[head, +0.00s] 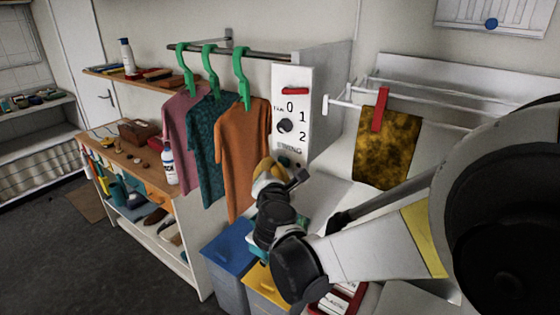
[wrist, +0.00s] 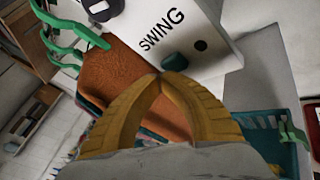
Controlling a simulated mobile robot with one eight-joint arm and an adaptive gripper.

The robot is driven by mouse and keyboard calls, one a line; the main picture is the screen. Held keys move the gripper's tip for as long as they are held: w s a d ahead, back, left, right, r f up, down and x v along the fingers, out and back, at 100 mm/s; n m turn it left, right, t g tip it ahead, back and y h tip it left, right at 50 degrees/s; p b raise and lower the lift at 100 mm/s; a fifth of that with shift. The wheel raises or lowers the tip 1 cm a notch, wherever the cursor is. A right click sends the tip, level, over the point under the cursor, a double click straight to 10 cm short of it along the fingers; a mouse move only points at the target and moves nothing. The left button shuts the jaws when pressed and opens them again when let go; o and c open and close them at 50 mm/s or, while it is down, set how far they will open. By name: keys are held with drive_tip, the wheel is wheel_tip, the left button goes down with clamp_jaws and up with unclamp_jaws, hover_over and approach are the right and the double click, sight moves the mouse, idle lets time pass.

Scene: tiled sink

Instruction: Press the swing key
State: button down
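A white control panel (head: 291,115) stands at the end of the clothes rail. Low on it is the word SWING, with a small teal key (head: 284,162) below the lettering. In the wrist view the teal key (wrist: 174,62) lies just beyond my fingertips, with a black round spot (wrist: 201,45) to its right. My gripper (head: 271,166) has yellow fingers; in the wrist view its fingertips (wrist: 160,82) meet, with nothing seen between them. The tips are close to the key, slightly left of and below it in that view. I cannot tell whether they touch it.
Shirts on green hangers, including an orange shirt (head: 242,140), hang directly left of the panel. A drying rack with a brown cloth (head: 387,147) is to the right. A blue bin (head: 228,250) stands below my arm. A teal basket (wrist: 265,130) shows at lower right.

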drive_tip(key=shift+w+d, duration=0.3)
drive_tip(key=shift+w, duration=0.1)
idle(0.9)
drive_tip(key=shift+s+a, duration=0.6)
drive_tip(key=shift+s, duration=0.2)
drive_tip(key=s+a, duration=0.3)
drive_tip(key=s, duration=0.1)
drive_tip(key=shift+s+a+b, duration=0.3)
drive_tip(key=shift+s+a, duration=0.05)
